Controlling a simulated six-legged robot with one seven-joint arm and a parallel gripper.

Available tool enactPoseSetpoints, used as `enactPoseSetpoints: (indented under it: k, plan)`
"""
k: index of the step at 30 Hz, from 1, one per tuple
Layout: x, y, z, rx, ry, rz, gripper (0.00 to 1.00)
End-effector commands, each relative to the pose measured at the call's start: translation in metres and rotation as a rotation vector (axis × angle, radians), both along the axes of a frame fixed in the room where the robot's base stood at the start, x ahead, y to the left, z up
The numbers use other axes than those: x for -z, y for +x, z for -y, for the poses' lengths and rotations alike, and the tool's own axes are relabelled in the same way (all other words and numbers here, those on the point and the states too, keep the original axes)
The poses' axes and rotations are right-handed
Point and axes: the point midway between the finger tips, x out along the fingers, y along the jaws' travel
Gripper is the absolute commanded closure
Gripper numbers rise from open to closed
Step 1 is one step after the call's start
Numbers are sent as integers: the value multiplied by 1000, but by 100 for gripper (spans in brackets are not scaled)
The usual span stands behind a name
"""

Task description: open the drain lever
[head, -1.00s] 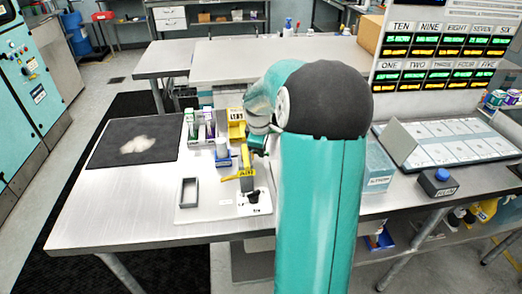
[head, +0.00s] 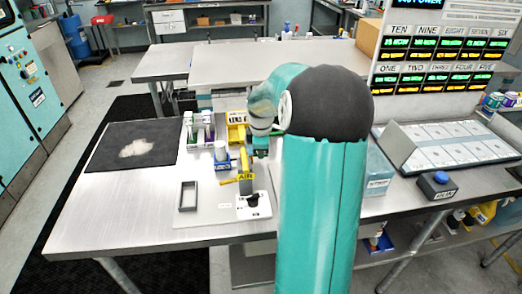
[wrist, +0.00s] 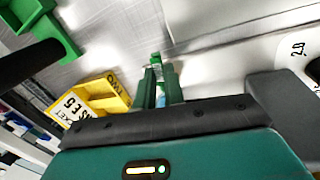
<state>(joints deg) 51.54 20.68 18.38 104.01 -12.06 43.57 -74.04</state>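The fixture on the bench has a yellow lever-like part (head: 244,179) with an AIR label, and a white plate with a black knob (head: 253,200) below it. I cannot tell for sure which part is the drain lever. My gripper (head: 260,148) is just above and right of the yellow part, mostly hidden by my arm. In the wrist view, my gripper's two green fingers (wrist: 158,72) point down toward the bench. A small green piece (wrist: 155,58) shows at their tips. Whether they grip it is unclear.
A yellow labelled box (head: 237,125) stands behind the fixture and shows left of the fingers in the wrist view (wrist: 100,97). A blue-based cup (head: 222,156), a tube rack (head: 200,130) and a grey frame (head: 188,196) are close by. A dark mat (head: 105,150) lies left.

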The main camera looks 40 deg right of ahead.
Motion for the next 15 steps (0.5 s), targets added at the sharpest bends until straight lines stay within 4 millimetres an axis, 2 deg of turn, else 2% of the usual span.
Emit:
enactPoseSetpoints:
  k: [1,3,11,15]
  plan:
    - [-1,1,0,-1,-2,3,82]
    - [-1,1,0,-1,-2,3,68]
    - [-1,0,0,0,-1,1,68]
    - [-7,-1,-1,0,-2,2,68]
